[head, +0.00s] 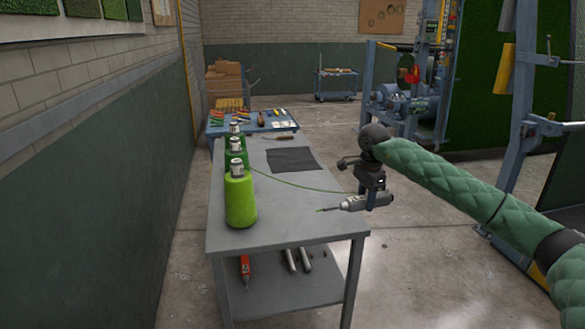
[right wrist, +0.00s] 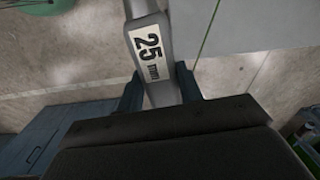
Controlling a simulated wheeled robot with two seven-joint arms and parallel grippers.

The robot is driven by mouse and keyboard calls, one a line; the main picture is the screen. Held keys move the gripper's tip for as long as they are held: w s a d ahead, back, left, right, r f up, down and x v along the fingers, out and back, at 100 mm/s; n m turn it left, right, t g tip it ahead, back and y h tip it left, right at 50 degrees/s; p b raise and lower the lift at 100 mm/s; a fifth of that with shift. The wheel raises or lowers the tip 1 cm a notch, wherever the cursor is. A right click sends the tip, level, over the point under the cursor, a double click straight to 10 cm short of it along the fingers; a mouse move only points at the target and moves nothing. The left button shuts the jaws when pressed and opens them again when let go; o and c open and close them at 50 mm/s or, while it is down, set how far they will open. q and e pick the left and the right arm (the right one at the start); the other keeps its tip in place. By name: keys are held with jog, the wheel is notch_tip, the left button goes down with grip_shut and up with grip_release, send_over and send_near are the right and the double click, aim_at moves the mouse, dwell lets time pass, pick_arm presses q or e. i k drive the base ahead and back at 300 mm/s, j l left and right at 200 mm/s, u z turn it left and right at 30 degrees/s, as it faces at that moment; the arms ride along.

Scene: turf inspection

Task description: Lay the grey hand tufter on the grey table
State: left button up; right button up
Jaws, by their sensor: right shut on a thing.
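The grey hand tufter (head: 352,203) is held by my right gripper (head: 371,197) at the right edge of the grey table (head: 290,229), its thin tip pointing left over the tabletop. It looks a little above the table, but the exact gap is hard to tell. In the right wrist view the tufter (right wrist: 150,50) shows a "25 mm" label, and both fingers of my right gripper (right wrist: 160,92) close on its body. My left gripper is not in view.
Several green yarn cones (head: 240,200) stand along the table's left side. A dark mat (head: 294,159) lies farther back, with a green yarn running rightward near it. The front right tabletop is bare. A blue cart (head: 222,127) with tools stands beyond the table.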

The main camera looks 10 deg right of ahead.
aim_at(302, 200)
jog(key=i, duration=0.85)
